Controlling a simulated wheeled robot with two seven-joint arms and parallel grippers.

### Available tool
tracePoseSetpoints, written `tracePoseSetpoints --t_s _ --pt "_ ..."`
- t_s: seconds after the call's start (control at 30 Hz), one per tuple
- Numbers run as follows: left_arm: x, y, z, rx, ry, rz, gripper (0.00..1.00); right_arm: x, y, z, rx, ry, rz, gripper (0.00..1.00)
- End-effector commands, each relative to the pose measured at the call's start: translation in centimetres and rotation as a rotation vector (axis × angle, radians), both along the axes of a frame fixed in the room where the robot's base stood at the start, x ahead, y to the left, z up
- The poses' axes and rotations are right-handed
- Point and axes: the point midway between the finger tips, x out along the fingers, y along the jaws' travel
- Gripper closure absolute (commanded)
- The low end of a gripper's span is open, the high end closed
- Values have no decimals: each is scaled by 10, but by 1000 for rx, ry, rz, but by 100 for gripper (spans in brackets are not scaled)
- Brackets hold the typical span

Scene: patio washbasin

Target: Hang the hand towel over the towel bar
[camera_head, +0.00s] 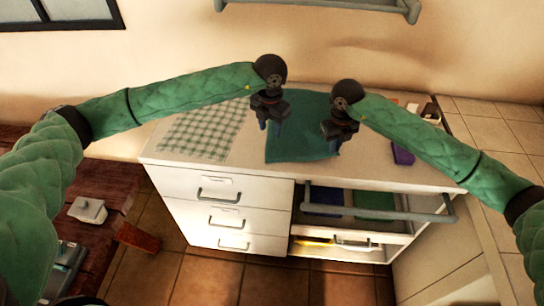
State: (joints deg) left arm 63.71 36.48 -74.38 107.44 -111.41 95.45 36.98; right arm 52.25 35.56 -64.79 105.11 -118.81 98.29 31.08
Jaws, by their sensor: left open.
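A dark green cloth (300,140), which looks like the hand towel, lies spread on the white counter, its front edge near the counter's front. My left gripper (270,127) is open and points down over the cloth's left part. My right gripper (335,146) points down at the cloth's right edge; its jaw gap is too small to tell, and so is any contact with the cloth. A grey bar (385,214) runs along the counter's front right, above an open drawer. Another grey bar (320,6) is on the wall, cut off by the top edge.
A green-and-white checked cloth (203,132) lies flat on the counter's left. A purple item (402,155) and small things (430,110) are at the right. The open drawer holds blue and green items (374,204). A dark wooden table (112,188) stands at left.

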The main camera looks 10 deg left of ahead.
Motion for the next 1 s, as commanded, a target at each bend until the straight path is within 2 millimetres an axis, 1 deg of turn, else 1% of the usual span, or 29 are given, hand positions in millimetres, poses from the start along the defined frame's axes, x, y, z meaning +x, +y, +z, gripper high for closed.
tracePoseSetpoints --t_s 0.03,0.17,0.37,1.0 --pt "-4 -1 -2 -3 12 25 59 0 0 0 0 0 0 100" --pt "-5 -2 -2 -9 20 83 59 0 0 0 0 0 0 100" --pt "-6 -2 -11 -9 21 102 59 0 0 0 0 0 0 100" --pt "-5 -2 -84 -10 20 101 59 0 0 0 0 0 0 100"
